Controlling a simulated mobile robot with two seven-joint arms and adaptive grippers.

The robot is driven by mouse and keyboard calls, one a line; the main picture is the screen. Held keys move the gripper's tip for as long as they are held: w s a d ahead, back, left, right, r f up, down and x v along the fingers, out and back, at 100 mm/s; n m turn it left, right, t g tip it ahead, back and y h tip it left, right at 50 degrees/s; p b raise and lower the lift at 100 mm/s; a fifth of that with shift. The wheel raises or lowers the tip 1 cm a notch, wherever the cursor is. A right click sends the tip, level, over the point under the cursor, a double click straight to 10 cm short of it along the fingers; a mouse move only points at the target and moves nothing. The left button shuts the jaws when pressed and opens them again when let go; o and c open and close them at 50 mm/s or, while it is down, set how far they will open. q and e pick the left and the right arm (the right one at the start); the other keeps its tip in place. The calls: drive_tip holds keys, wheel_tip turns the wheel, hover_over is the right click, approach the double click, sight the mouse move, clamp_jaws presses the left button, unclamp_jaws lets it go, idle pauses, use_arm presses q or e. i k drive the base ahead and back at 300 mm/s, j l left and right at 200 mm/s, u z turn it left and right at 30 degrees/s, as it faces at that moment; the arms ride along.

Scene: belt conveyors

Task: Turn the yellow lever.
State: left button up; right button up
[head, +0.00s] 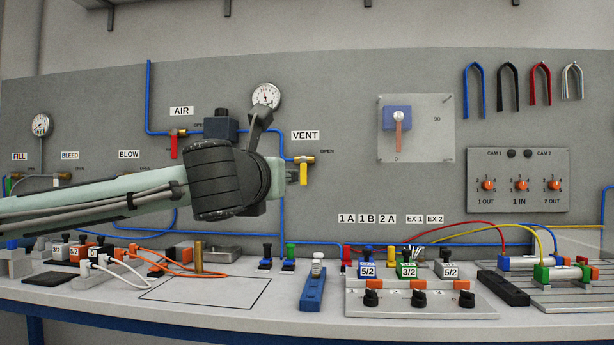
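The yellow lever (303,174) hangs down from a brass valve under the VENT label, on the grey back panel. An OPEN mark is printed to the right of the valve. My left arm reaches in from the left, and my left gripper (277,170) is just left of the yellow lever. In this view its end comes very close to the lever; I cannot tell whether they touch. The fingers are dark and partly hidden behind the wrist, so their opening does not show clearly. My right gripper is not in view.
A red lever (174,146) under AIR and a gauge (265,96) are on the panel nearby. A blue tube runs beside the vent valve. Below, the bench (230,318) carries valve blocks, a blue stand (312,289) and cables.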

sight(303, 159)
drive_tip(key=i+l, duration=0.15)
drive_tip(key=i, duration=0.35)
drive_tip(key=i+l, duration=0.15)
drive_tip(key=i, duration=0.35)
